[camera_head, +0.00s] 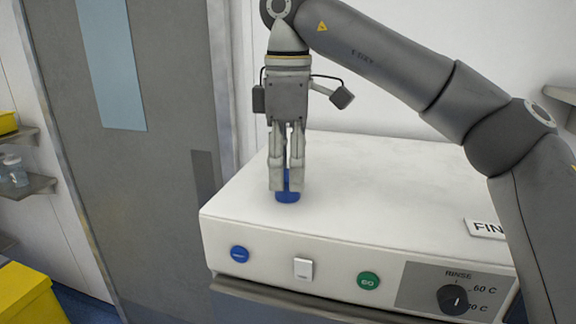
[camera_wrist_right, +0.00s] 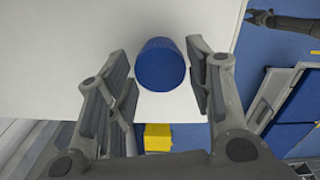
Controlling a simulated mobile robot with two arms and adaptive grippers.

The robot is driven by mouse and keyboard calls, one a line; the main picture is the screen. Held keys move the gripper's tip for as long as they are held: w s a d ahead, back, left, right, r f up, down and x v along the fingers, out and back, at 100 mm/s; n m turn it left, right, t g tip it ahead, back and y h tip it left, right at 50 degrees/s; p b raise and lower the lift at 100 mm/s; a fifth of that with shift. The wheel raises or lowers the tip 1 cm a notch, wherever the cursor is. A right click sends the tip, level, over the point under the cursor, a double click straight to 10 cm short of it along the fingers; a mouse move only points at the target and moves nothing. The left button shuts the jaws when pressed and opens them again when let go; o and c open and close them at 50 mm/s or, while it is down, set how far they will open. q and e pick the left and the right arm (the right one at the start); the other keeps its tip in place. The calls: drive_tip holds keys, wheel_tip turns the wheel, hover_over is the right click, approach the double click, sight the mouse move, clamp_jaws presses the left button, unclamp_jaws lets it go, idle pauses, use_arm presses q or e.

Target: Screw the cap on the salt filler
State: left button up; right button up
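A blue round cap (camera_head: 288,191) sits on the white top of the machine, near its front left. My right gripper (camera_head: 287,180) points down over the cap, with its fingers in front of and beside it, hiding part of it. In the right wrist view the cap (camera_wrist_right: 160,66) lies between the two spread fingers of the right gripper (camera_wrist_right: 160,85). A gap shows on the left; the right finger is very close to the cap, and contact cannot be told. I cannot make out a salt filler opening under the cap. A dark gripper-like part, apparently my left gripper (camera_wrist_right: 268,19), shows small at top right.
The white machine top (camera_head: 390,185) is clear around the cap. Its front carries a blue button (camera_head: 239,254), a white switch (camera_head: 303,268), a green button (camera_head: 368,280) and a rinse dial (camera_head: 453,299). A yellow bin (camera_head: 28,295) stands at lower left, near a grey door (camera_head: 150,130).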

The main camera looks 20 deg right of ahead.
drive_tip(key=shift+o, duration=0.6)
drive_tip(key=n+p, duration=0.1)
drive_tip(key=n, duration=0.1)
drive_tip(key=shift+r+n, duration=0.1)
drive_tip(key=shift+n, duration=0.2)
drive_tip(key=n+p, duration=0.1)
drive_tip(key=n, duration=0.2)
drive_tip(key=shift+n, duration=0.7)
